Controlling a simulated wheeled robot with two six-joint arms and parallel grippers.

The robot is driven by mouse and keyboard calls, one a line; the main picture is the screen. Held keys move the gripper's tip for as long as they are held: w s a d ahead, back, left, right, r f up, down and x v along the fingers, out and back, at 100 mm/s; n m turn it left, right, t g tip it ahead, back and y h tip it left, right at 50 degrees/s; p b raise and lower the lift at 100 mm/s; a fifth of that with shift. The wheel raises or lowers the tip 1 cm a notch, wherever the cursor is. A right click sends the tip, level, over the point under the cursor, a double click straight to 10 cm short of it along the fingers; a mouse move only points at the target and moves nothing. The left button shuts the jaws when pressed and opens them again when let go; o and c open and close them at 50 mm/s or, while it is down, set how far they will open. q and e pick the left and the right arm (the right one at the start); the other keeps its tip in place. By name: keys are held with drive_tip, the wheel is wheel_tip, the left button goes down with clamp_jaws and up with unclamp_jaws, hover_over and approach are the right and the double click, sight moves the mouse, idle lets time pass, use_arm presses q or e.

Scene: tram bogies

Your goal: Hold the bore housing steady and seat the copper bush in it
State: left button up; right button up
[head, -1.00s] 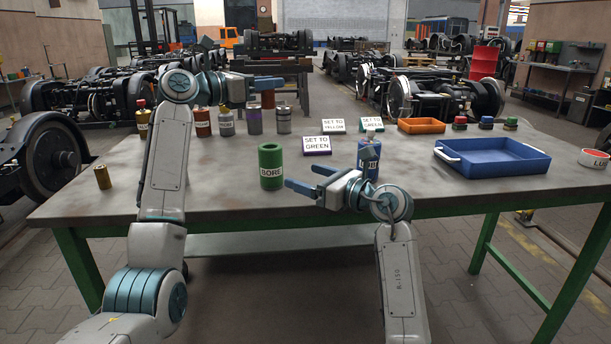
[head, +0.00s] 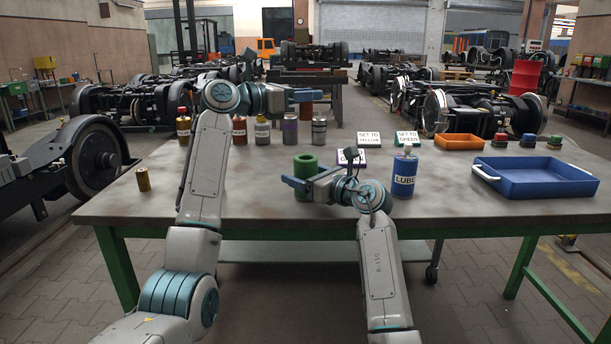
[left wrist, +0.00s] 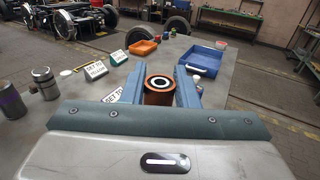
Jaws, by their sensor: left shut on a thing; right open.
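The copper bush (left wrist: 158,94) is between the blue fingers of my left gripper (left wrist: 172,92), which is shut on it. The green bore housing (head: 306,163) stands upright on the table. My right gripper (head: 299,188) is open, its fingers pointing left and covering the lower part of the housing. I cannot tell whether they touch it.
A blue LUBE bottle (head: 404,178) stands right of the housing, close to my right wrist. A blue tray (head: 540,187) and orange tray (head: 459,142) are to the right. Several bottles and sign cards line the back. A brass cylinder (head: 143,180) stands at the left. The left-front table is clear.

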drive_tip(key=c, duration=1.1)
use_arm(q)
drive_tip(key=shift+f+n+t+y, duration=0.4)
drive_tip(key=shift+f+n+t, duration=0.15)
drive_tip(key=shift+f, duration=0.4)
drive_tip(key=shift+t, duration=0.25)
wheel_tip(320, 180, down, 10)
drive_tip(key=o, duration=1)
drive_tip(key=shift+f, duration=0.15)
